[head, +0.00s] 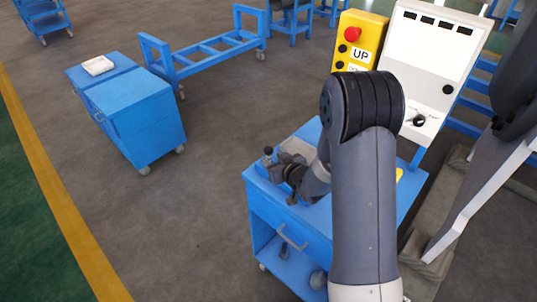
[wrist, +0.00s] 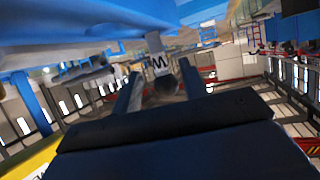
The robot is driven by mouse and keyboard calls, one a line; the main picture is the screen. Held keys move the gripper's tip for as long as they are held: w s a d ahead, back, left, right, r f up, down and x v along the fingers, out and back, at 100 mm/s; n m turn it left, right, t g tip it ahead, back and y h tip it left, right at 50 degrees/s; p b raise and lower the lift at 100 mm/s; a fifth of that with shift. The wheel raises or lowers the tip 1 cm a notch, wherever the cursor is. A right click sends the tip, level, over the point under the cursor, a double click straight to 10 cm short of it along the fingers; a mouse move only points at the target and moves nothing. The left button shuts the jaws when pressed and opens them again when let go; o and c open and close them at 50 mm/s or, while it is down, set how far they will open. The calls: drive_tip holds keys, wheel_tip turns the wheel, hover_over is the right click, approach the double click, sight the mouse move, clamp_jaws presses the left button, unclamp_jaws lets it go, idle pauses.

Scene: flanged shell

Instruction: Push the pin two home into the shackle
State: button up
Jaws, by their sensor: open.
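My gripper (head: 288,178) is low over the blue cart top (head: 322,212) in the head view, beside a grey metal fitting (head: 296,150) that may be the shackle. A small dark knob (head: 268,150) shows at its left. In the wrist view my gripper (wrist: 160,72) is open, one finger on each side of a dark rounded end (wrist: 165,84), possibly the pin. A pale piece marked with a dark letter (wrist: 157,62) is just above that end. I cannot tell whether the fingers touch it, nor how deep the pin sits; my arm hides part of the cart top.
A yellow box with a red button (head: 353,34) and a white panel (head: 440,60) stand behind the cart. A blue cabinet (head: 135,115) with a white tray (head: 98,66) is at the left. The floor between cabinet and cart is clear.

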sight(270, 157)
drive_tip(key=shift+p+x, duration=0.65)
drive_tip(key=shift+x, duration=2.3)
drive_tip(key=shift+s, duration=0.1)
drive_tip(key=shift+c, duration=0.5)
clamp_jaws()
